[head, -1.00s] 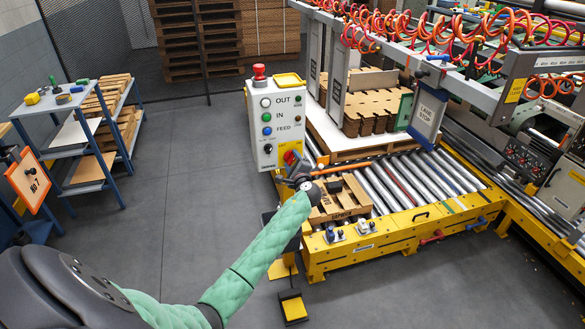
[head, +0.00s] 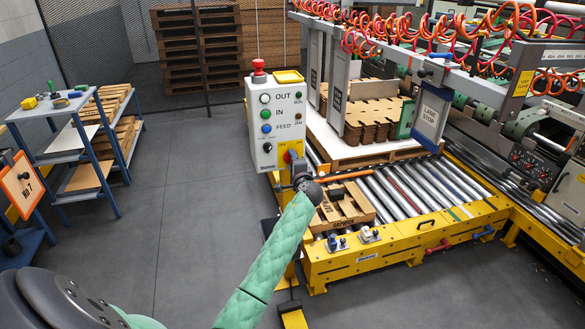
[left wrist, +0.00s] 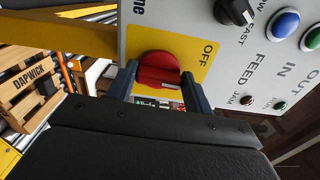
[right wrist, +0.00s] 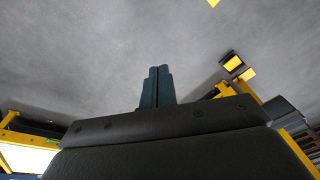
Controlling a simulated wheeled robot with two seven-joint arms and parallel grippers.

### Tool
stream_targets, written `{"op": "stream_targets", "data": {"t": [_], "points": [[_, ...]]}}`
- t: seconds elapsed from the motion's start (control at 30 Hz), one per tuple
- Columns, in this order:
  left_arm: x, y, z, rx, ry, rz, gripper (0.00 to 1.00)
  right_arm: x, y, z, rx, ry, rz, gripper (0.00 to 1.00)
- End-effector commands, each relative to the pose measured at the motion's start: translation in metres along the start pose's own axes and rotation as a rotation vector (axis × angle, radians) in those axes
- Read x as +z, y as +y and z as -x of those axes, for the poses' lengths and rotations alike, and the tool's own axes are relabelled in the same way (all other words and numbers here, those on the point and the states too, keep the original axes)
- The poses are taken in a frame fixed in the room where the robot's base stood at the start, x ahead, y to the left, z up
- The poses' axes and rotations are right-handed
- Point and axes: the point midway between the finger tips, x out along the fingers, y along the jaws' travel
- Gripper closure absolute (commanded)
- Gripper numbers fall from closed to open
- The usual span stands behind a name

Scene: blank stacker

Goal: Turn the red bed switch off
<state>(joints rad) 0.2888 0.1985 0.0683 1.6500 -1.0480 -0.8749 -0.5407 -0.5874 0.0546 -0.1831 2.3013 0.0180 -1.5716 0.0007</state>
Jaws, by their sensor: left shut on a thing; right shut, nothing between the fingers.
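The red switch (left wrist: 158,68) is a round knob on a yellow plate (left wrist: 205,38) marked OFF, low on the grey control box (head: 263,150). My left gripper (left wrist: 160,82) has one finger on each side of the knob and is shut on it. A white mark shows on the knob's near edge. In the head view the left gripper (head: 298,170) reaches the lower right of the box, partly covering the switch (head: 289,156). My right gripper (right wrist: 158,85) shows in its wrist view, shut and empty above grey floor.
Above the switch the box carries a black selector, several buttons and a red mushroom button (head: 259,68). A roller conveyor (head: 400,185) with a yellow frame and a wooden pallet (head: 345,208) lies to the right. A shelf cart (head: 75,140) stands left. The floor between is clear.

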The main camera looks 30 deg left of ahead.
Motion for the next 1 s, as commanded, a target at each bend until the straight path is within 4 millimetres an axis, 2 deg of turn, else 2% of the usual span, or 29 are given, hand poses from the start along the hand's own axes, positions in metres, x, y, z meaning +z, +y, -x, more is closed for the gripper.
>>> {"op": "stream_targets", "data": {"t": [0.3,0.4,0.77,1.0], "points": [[0.001,0.003,0.0,0.001,-0.001,0.075,0.72,0.006,-0.003,0.053,-0.006,0.007,-0.002,1.0],[0.001,0.004,0.0,0.001,-0.002,0.096,0.72,0.008,-0.005,0.06,-0.01,0.01,0.0,1.0],[0.001,0.005,0.0,0.002,-0.002,0.189,0.72,-0.001,-0.02,0.031,-0.045,0.067,0.02,1.0],[0.0,0.01,0.0,0.002,-0.002,0.326,0.72,-0.012,-0.043,-0.011,-0.098,0.148,0.046,1.0]]}}
